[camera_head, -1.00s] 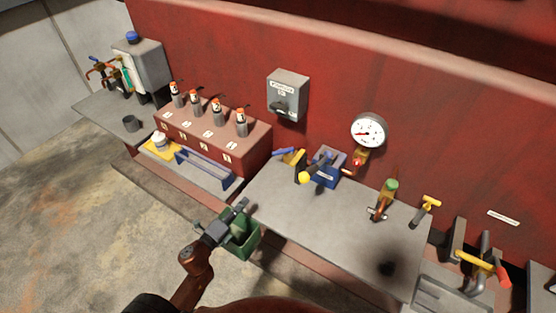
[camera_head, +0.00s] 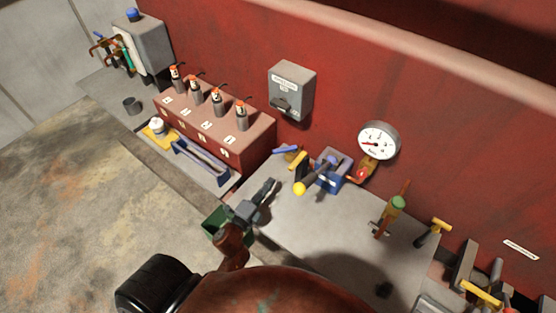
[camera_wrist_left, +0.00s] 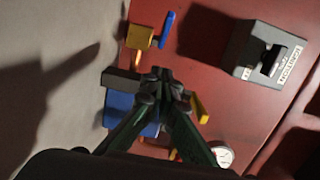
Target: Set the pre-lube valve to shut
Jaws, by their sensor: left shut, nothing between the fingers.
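A valve with a blue lever handle (camera_head: 284,149) and a yellow body (camera_head: 299,161) stands at the back of the grey bench, left of a blue pump box. I take it for the pre-lube valve, but no label on it is readable. In the left wrist view its blue handle (camera_wrist_left: 167,30) lies beside the yellow body (camera_wrist_left: 141,38). My left gripper (camera_head: 271,186) is shut and empty, in front of the valve and apart from it. Its closed fingertips (camera_wrist_left: 160,76) show in the left wrist view. My right gripper is not in view.
The blue pump box (camera_head: 335,176) has a lever with a yellow ball (camera_head: 299,189). A gauge (camera_head: 379,141) and a grey switch box (camera_head: 291,91) are on the red wall. The bench middle is clear.

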